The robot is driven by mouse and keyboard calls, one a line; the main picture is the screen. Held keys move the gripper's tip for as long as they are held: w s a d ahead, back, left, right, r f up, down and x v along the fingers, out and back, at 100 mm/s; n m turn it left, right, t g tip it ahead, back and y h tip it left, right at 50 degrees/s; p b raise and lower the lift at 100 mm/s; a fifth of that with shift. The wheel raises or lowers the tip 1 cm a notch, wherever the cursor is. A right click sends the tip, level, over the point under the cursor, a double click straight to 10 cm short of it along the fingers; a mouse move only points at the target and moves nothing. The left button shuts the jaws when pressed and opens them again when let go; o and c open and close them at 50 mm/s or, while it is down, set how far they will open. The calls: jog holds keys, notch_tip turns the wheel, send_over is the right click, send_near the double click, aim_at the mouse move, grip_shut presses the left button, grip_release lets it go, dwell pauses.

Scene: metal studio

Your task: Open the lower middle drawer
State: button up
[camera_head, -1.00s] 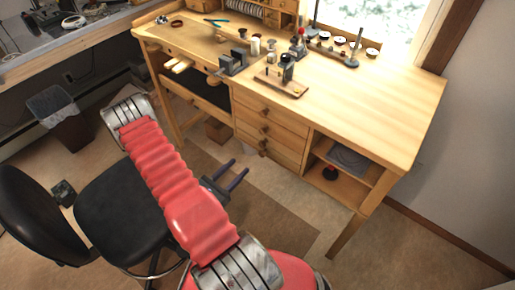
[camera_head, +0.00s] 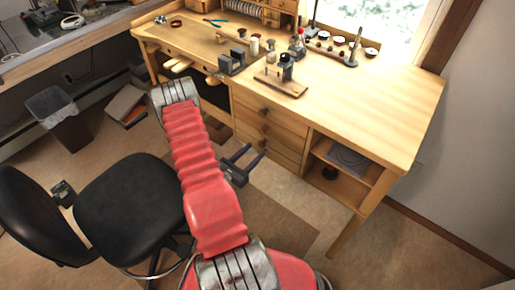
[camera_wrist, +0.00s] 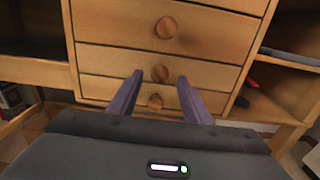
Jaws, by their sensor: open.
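The wooden bench has a stack of drawers with round wooden knobs in its middle. In the wrist view an upper drawer (camera_wrist: 110,20), a middle drawer (camera_wrist: 105,60) and a lower drawer (camera_wrist: 95,88) show, all shut. The upper knob (camera_wrist: 166,27), middle knob (camera_wrist: 160,73) and lower knob (camera_wrist: 155,101) are nearly in one column. My gripper (camera_wrist: 160,75) is open and empty, its two dark fingers on either side of the lower knob in the picture. It also shows low before the drawers in the head view (camera_head: 256,151). Its distance from the fronts is hard to tell.
The bench top (camera_head: 390,105) holds tools and small blocks. An open shelf (camera_head: 345,180) lies right of the drawers. A black chair (camera_head: 130,205) stands to the left, with a bin (camera_head: 60,118) behind it. The floor at the right is clear.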

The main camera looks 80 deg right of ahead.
aim_at(261, 145)
jog(key=shift+x, duration=1.65)
grip_shut()
